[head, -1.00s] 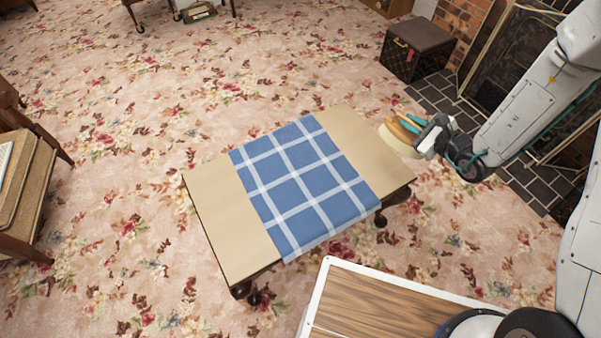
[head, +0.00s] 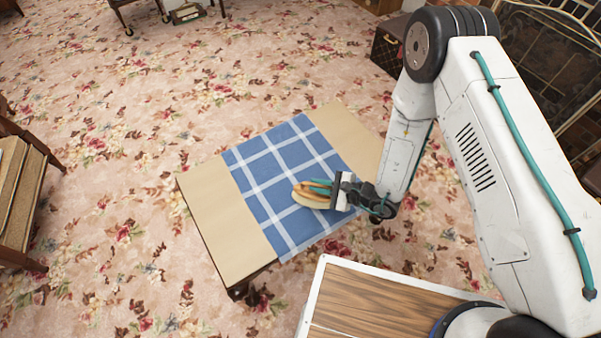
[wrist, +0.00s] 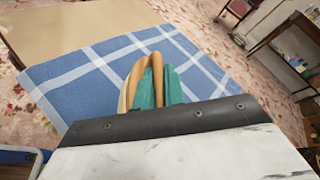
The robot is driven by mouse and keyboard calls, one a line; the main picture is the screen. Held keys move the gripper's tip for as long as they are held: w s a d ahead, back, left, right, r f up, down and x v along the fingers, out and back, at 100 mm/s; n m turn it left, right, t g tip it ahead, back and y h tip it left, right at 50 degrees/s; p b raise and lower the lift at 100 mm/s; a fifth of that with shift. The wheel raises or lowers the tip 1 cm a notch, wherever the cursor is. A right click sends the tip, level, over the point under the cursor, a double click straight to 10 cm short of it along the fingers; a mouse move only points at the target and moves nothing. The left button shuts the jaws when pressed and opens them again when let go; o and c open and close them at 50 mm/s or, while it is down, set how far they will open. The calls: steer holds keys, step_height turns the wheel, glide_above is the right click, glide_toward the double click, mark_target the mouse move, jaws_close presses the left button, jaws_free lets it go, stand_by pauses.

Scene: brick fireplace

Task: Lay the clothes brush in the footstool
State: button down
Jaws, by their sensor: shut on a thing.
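The footstool (head: 205,205) has a flat tan top and dark legs, with a blue and white checked cloth (head: 283,150) laid across its middle. My gripper (head: 322,187) is shut on the clothes brush (head: 308,200), which has an orange-brown wooden back and a pale bristle side. The brush is over the cloth, toward its right side; I cannot tell whether it touches. In the wrist view the brush (wrist: 133,80) shows between the teal fingers, with the cloth (wrist: 75,88) behind it. The gripper body hides part of the brush.
A wooden-topped white box (head: 375,305) stands in front of the footstool. A dark brown case (head: 388,50) stands at the upper right by the fireplace (head: 530,60). A wooden chair (head: 22,200) is at the left edge. Open flowered carpet surrounds the footstool.

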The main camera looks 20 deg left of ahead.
steer(key=w+a+f, duration=0.1)
steer(key=a, duration=0.1)
steer(key=w+a+f, duration=0.3)
steer(key=w+a, duration=0.1)
steer(key=shift+w+a+f, duration=0.15)
steer(key=shift+w+a, duration=0.05)
steer(key=shift+a, duration=0.1)
steer(key=shift+f, duration=0.2)
steer(key=shift+s+d+f, duration=0.1)
steer(key=shift+s+f, duration=0.1)
steer(key=shift+f, duration=0.3)
steer(key=c, duration=1.5)
jaws_free()
steer(key=shift+r, duration=0.1)
